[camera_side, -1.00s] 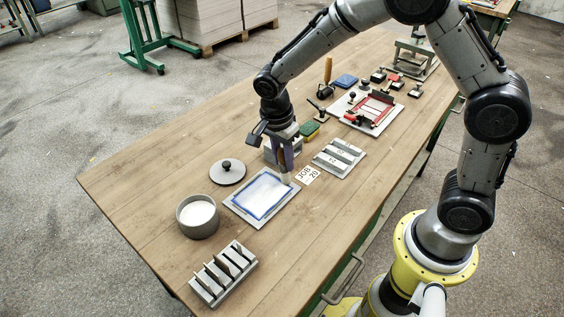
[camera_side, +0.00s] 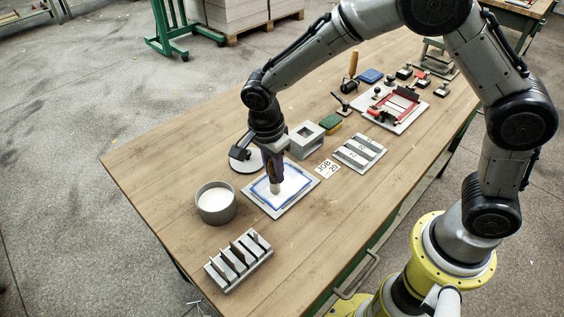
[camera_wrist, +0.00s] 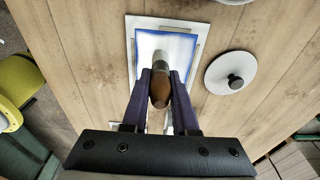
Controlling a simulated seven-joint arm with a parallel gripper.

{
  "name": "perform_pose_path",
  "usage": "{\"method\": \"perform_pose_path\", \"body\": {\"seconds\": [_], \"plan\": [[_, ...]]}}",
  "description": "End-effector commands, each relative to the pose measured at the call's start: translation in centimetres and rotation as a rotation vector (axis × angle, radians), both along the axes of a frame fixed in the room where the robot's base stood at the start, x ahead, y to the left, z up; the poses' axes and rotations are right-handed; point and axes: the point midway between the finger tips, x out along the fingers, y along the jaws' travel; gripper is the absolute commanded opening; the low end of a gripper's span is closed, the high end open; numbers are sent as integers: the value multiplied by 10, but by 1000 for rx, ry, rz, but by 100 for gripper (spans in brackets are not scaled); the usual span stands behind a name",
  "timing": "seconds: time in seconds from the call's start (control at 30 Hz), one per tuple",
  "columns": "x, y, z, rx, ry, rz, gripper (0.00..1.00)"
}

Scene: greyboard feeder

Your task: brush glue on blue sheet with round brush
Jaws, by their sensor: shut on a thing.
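My gripper (camera_side: 272,168) is shut on a round brush (camera_side: 275,187) and holds it upright. The brush tip is down at the middle of the blue sheet (camera_side: 297,186); whether it touches is hard to tell. The sheet lies on a pale board (camera_side: 313,182). White glue covers most of it, with a blue border showing around the edge. In the wrist view, the brown brush handle (camera_wrist: 160,92) sits between the fingers and hides part of the sheet (camera_wrist: 194,45). The grey glue pot (camera_side: 217,211) with white glue inside stands left of the board.
The pot's lid (camera_side: 243,160) lies behind the board, partly hidden by my gripper. A slotted rack (camera_side: 238,262) stands in front. A grey block (camera_side: 305,140), a sponge (camera_side: 330,122), a "JOB 20" card (camera_side: 327,169) and a grey plate (camera_side: 359,152) lie behind and right. The table's front left is clear.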

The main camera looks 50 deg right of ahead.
Motion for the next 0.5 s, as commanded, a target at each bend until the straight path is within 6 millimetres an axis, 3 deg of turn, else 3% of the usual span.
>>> {"method": "perform_pose_path", "body": {"seconds": [0.4,0.5], "plan": [[0,39,1,1,-1,3,0],[10,38,2,3,-1,-2,0]]}}
